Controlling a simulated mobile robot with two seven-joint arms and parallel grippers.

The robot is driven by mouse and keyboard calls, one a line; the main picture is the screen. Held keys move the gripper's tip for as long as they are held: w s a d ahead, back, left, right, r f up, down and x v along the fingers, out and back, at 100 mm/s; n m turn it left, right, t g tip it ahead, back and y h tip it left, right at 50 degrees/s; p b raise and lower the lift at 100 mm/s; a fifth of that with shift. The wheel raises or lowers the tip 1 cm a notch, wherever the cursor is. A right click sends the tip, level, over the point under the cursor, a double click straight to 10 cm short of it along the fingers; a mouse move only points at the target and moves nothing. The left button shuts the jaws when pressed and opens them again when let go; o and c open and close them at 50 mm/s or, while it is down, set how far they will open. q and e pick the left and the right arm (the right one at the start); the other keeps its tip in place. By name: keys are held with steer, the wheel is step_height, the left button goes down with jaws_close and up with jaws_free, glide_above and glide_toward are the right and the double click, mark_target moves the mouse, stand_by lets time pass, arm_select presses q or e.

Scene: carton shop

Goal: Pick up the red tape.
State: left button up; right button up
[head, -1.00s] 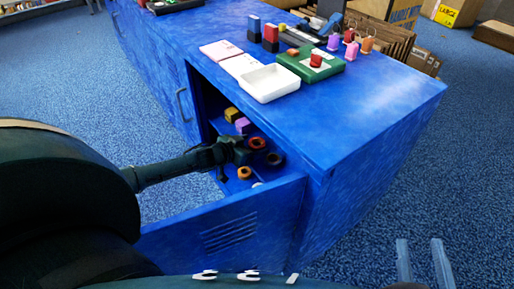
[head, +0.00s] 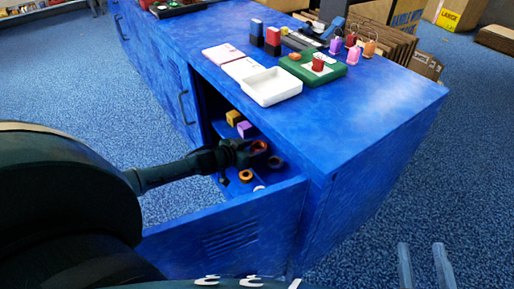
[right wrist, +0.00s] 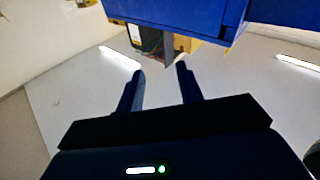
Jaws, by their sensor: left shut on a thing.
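The red tape (head: 260,146) is a small roll with a dark red rim, inside the open cupboard of the blue counter in the head view. My left gripper (head: 255,153) reaches in through the doorway from the left and is shut on the red tape, partly hiding it. I cannot tell whether the tape is clear of the shelf. My right gripper (head: 424,265) is at the bottom right of the head view, away from the counter, open and empty. Its two spread fingers also show in the right wrist view (right wrist: 161,80).
A brown tape roll (head: 275,162), an orange roll (head: 245,176) and a white piece (head: 259,188) lie close by. Yellow (head: 233,117) and purple (head: 245,129) blocks stand further in. The open door (head: 230,235) is below my left forearm. A white tray (head: 272,88) sits on the counter.

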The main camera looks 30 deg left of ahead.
mark_target(253, 149)
arm_select(q)
steer(key=shift+r, duration=0.1)
